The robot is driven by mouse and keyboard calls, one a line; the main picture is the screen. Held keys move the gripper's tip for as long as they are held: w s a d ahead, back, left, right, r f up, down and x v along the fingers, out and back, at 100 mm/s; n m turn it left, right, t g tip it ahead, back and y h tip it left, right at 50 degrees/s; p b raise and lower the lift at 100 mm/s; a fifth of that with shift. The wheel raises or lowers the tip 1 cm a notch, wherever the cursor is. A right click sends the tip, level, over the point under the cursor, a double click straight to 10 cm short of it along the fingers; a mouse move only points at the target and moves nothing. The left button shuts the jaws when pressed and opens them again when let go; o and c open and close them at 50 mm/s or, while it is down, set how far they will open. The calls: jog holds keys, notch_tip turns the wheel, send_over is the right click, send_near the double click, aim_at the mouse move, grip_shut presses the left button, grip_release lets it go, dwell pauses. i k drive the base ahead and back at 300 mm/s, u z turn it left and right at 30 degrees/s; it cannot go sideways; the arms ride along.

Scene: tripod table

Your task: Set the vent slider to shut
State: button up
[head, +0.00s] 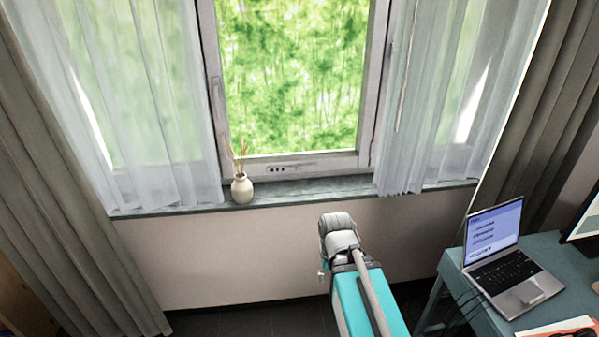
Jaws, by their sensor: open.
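A small vent strip (278,169) with several dark openings sits low on the white window frame, just above the sill. It is too small to tell which part is the slider or where the slider stands. My arm rises from the bottom of the head view, with a grey joint in front of the wall below the sill. The arm is apart from the vent, to its lower right. My gripper does not show; it is either hidden by the arm or out of the picture.
A cream vase (242,188) with dry stems stands on the sill (310,190), just left of the vent. Sheer curtains (425,110) hang on both sides. A teal desk (545,255) with an open laptop (505,262) is at right. The wall below the sill is bare.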

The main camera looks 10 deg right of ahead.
aim_at(298, 168)
jog(key=u, duration=0.05)
jog(key=i, duration=1)
